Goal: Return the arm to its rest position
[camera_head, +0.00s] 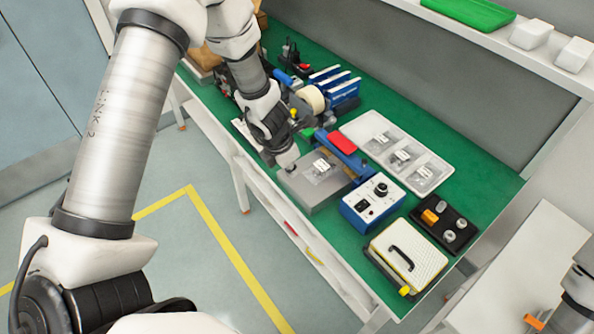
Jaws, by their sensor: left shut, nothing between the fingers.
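My left arm (125,110) comes in from the left and reaches over the green-topped bench (440,110). My left gripper (288,163) is shut and empty. Its fingertips point down at the near left corner of a grey metal box (318,196). I cannot tell whether they touch the box. A clear bag with a white label (322,168) lies on the box, just right of the fingertips.
A blue device with a dial (372,205), a black tray with knobs (444,224) and a white-topped case (408,252) stand to the right. A white tray of labelled bags (398,152) lies behind. Tools and blue bins (335,88) crowd the back left. Open floor (190,250) lies in front.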

